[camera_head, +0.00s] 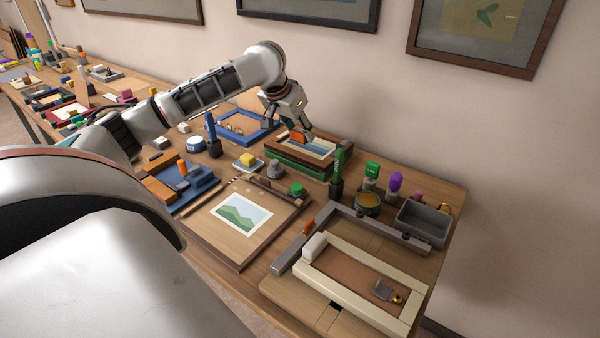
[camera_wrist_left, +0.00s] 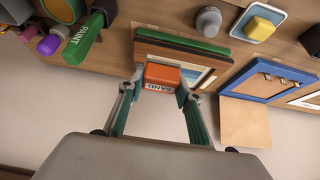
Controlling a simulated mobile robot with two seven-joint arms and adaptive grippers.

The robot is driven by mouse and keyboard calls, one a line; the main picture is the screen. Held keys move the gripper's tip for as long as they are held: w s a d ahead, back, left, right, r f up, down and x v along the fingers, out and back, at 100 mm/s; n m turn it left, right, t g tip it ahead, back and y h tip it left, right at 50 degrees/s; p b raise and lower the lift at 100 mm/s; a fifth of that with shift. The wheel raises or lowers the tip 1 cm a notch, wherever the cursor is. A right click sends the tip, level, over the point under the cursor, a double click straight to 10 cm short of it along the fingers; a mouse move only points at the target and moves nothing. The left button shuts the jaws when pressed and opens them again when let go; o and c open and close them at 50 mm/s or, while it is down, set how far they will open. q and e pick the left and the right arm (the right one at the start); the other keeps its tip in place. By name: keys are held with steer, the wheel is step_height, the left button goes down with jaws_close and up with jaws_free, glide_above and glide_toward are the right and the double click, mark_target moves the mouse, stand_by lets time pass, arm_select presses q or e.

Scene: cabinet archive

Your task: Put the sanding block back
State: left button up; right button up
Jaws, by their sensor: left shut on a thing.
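The sanding block is an orange-red block with dark SAND lettering, seen in the wrist view (camera_wrist_left: 161,77) and in the head view (camera_head: 299,137). My left gripper (camera_head: 288,124) is shut on it, with one finger on each side, as the wrist view also shows (camera_wrist_left: 160,84). The block is over or at the edge of a stack of picture frames (camera_head: 290,163), brown on top and green below. I cannot tell whether it touches the stack. My right gripper is not in view.
A dark green PAINT tube (camera_head: 338,165) stands just right of the stack, with jars and a grey tray (camera_head: 423,225) beyond. A blue frame (camera_head: 263,133) lies to the left. A yellow block on a dish (camera_head: 248,161) and a board with a landscape print (camera_head: 215,238) are nearer.

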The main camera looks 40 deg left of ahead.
mark_target(303, 176)
arm_select(q)
step_height(303, 176, down, 14)
stand_by(0.5)
steer(key=shift+f, duration=0.1)
steer(key=o, duration=0.7)
steer(key=shift+f, duration=0.1)
steer(key=shift+c, duration=0.2)
steer(key=o, duration=0.4)
steer(key=shift+r, duration=0.35)
steer(key=v, duration=1.1)
steer(key=shift+s+r, duration=0.25)
steer(key=shift+r, duration=0.1)
